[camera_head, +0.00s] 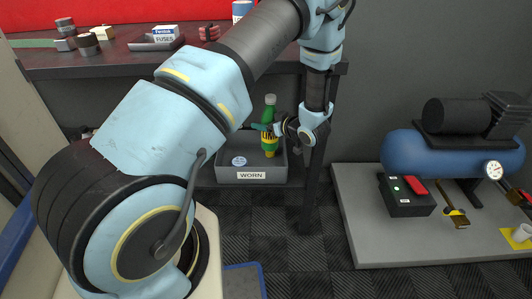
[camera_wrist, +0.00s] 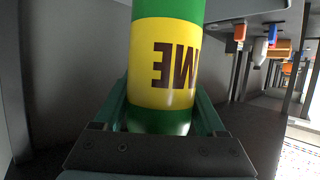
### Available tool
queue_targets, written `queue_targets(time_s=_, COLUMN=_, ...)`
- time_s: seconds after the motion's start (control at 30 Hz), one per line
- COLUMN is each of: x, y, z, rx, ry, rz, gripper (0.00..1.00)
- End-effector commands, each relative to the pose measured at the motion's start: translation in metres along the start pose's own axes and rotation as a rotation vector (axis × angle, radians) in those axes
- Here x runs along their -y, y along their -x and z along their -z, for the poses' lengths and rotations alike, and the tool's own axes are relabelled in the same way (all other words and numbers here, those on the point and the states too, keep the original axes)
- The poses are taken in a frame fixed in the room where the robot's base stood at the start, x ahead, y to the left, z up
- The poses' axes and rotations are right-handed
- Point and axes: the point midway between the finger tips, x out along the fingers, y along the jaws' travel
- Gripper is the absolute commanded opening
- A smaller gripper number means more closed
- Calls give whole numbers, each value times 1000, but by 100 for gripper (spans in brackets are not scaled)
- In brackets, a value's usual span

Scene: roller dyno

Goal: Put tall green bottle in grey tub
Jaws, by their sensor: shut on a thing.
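The tall green bottle (camera_head: 269,127) has a yellow label and a pale cap. It stands roughly upright at the grey tub, with its lower part over or inside the tub; I cannot tell whether it touches the bottom. The grey tub (camera_head: 237,176) bears a label reading WORN and sits on the lower shelf under the bench. My gripper (camera_head: 270,129) comes in from the right and is shut on the bottle. In the wrist view the bottle (camera_wrist: 166,60) fills the space between the jaws, and its yellow label shows upside down.
A round pale-lidded item (camera_head: 239,161) lies in the tub, left of the bottle. A dark bench post (camera_head: 313,180) stands just right of the tub. The bench top (camera_head: 120,58) is above. A blue compressor tank (camera_head: 440,157) sits on a grey platform at the right.

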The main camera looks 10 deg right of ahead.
Motion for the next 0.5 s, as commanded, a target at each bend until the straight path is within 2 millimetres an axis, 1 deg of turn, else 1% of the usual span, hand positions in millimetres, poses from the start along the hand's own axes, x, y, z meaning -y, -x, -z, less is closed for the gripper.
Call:
queue_targets(time_s=0.03, x=0, y=-4, z=-16, rx=1, ry=-2, rz=-1, gripper=0)
queue_targets(time_s=0.3, x=0, y=-20, z=-56, rx=0, ry=-1, rz=0, gripper=0)
queue_targets(time_s=0.4, x=0, y=-24, z=-65, rx=0, ry=-1, rz=-1, gripper=0)
queue_targets(time_s=0.5, x=0, y=-26, z=-70, rx=0, ry=0, rz=-1, gripper=0)
